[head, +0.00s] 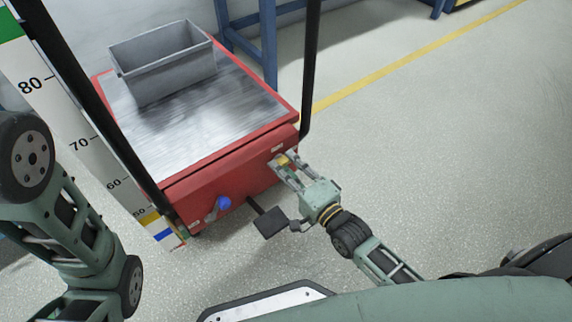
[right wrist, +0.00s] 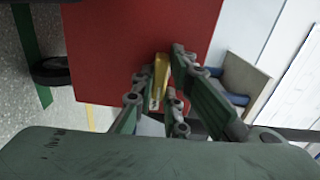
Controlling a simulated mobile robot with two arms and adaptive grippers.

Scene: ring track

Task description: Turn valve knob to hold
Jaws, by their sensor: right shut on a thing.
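A yellow valve knob (head: 284,160) is at the right end of the front face of a red cart (head: 228,172). My right gripper (head: 283,164) reaches the knob from the front right and is shut on it. In the right wrist view, the knob (right wrist: 159,77) is a narrow yellow piece standing out from the red face, between the two fingers (right wrist: 156,80). The fingers hide part of it in the head view, and its exact setting cannot be read. My left arm shows at the left of the head view, but its gripper is out of view.
A blue knob (head: 223,203) and a dark pedal (head: 270,222) stick out from the cart's front. A grey bin (head: 165,68) stands on its metal top. Black posts rise at the cart's sides. A height scale (head: 75,130) stands left. Floor at right is clear.

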